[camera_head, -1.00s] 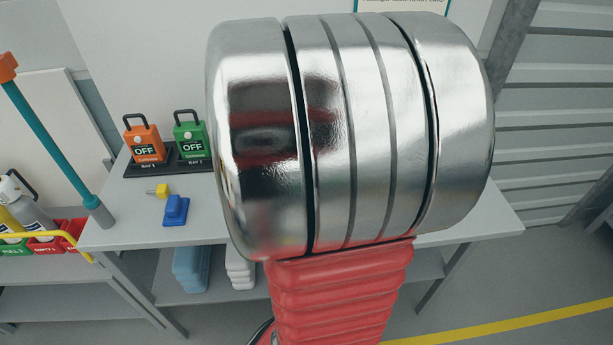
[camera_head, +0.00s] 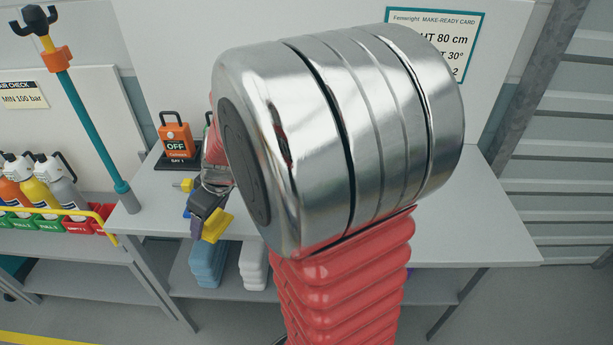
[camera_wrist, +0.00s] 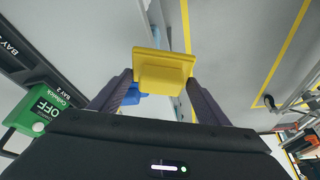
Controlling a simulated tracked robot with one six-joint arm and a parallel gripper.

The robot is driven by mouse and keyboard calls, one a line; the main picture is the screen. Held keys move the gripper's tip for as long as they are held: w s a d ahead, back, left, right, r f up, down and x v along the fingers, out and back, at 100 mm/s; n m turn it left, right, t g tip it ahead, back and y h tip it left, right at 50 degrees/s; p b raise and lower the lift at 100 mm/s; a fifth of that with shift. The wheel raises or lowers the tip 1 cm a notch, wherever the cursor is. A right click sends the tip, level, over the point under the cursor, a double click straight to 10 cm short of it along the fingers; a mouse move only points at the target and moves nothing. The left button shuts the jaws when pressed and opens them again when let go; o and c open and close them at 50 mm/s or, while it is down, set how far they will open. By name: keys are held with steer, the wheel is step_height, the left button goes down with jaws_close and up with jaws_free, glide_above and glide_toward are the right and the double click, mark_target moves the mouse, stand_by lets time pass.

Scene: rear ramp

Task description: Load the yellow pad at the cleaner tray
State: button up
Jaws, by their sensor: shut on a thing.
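The yellow pad (camera_wrist: 163,72), a small block with a wider flange, is between the two dark fingers of my gripper (camera_wrist: 160,88) in the wrist view. The gripper is shut on it. In the head view, my gripper (camera_head: 207,216) hangs at the front edge of the grey bench, with the yellow pad (camera_head: 216,226) at its tips. A blue block (camera_head: 187,212) on the bench is mostly hidden behind the gripper. It also shows behind the pad in the wrist view (camera_wrist: 134,96). I cannot make out a cleaner tray in either view.
An orange OFF unit (camera_head: 177,135) stands on the bench (camera_head: 460,215). A small yellow piece (camera_head: 184,184) lies on the bench. Blue (camera_head: 208,262) and white (camera_head: 253,264) stacks sit below. Bottles (camera_head: 40,185) stand left.

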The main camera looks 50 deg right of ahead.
steer(key=w+a+f+m+h, duration=0.1)
steer(key=w+a+f+m, duration=0.2)
steer(key=w+a, duration=0.7)
steer(key=shift+a+f, duration=0.2)
steer(key=shift+a, duration=0.4)
steer(key=shift+s, duration=0.1)
